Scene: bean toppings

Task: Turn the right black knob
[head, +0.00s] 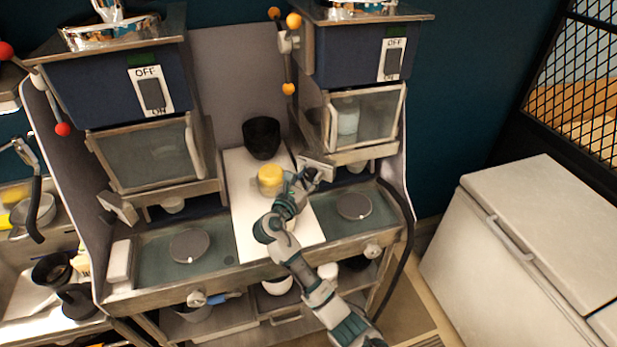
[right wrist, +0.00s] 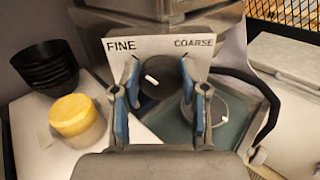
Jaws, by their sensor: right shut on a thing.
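The right black knob (right wrist: 157,80) is a round dark dial with a short white mark, on a white plate (right wrist: 188,46) lettered FINE and COARSE. The plate also shows in the head view (head: 317,165), at the front of the right machine. My right gripper (head: 308,176) is at this plate. In the right wrist view my right gripper (right wrist: 158,84) has its blue-padded fingers on either side of the knob, shut on it. The knob's white mark slants up to the left. My left gripper is in neither view.
A yellow-lidded jar (head: 270,179) and a stack of black bowls (head: 262,137) stand left of my right gripper. A round grey disc (head: 353,206) lies below the knob. The left machine (head: 150,155) stands apart, and a white chest (head: 530,240) is at the right.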

